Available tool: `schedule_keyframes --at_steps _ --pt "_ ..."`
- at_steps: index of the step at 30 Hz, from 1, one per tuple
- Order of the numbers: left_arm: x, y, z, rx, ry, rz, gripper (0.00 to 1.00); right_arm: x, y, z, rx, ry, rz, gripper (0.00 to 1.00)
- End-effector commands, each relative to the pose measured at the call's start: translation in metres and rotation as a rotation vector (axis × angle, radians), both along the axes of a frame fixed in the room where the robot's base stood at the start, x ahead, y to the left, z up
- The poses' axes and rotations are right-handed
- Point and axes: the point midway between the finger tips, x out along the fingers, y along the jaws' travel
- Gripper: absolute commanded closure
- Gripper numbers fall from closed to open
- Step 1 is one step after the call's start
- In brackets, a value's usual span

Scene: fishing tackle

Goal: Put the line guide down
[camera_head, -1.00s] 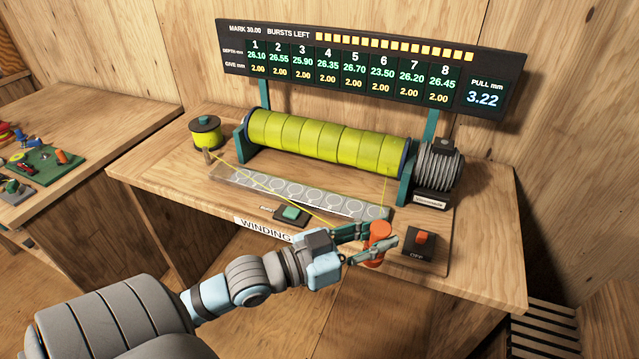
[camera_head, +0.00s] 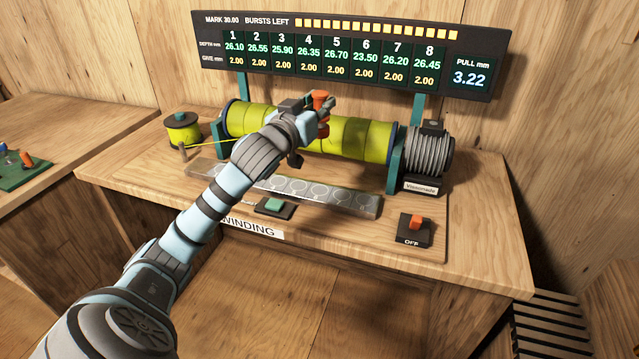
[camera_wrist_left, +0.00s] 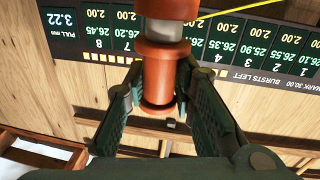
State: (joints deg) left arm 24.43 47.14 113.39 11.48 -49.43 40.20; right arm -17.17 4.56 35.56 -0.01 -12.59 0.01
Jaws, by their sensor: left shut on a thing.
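The line guide, an orange spool-shaped piece (camera_head: 320,98), is up in front of the yellow drum (camera_head: 380,137), near the lower edge of the readout board. My left gripper (camera_head: 324,108) is shut on it. In the left wrist view the guide (camera_wrist_left: 158,75) sits between the two green fingers (camera_wrist_left: 158,95), with a grey metal neck between its orange parts. A yellow line runs beside its upper part in that view. The arm hides part of the drum and of the clear ringed strip (camera_head: 335,196). My right gripper is not in view.
The readout board (camera_head: 490,50) stands behind the drum. A grey motor (camera_head: 430,152) is at the drum's right end, a yellow spool (camera_head: 182,130) at the left. A green button (camera_head: 275,205) and an orange switch marked OFF (camera_head: 416,222) lie in front. The bench's right end is clear.

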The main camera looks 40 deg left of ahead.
Motion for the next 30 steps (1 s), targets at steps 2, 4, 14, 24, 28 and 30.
schedule_keyframes --at_steps 2,4,14,24,28,30 --pt "0.0 0.0 -0.039 0.0 0.006 -0.001 1.0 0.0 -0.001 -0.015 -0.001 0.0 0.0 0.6" --pt "0.0 -0.001 -0.064 -0.001 0.005 -0.001 1.0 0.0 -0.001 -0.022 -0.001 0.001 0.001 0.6" --pt "0.0 -0.001 -0.129 -0.001 0.003 -0.002 1.0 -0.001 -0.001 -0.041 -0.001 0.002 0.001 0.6" --pt "0.0 -0.001 -0.154 0.002 -0.001 -0.003 1.0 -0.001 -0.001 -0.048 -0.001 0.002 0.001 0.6" --pt "0.0 -0.001 -0.156 0.001 -0.001 -0.003 1.0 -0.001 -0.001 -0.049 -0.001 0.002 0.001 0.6" --pt "0.0 -0.001 -0.158 0.001 0.001 -0.003 0.73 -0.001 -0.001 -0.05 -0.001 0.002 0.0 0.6"
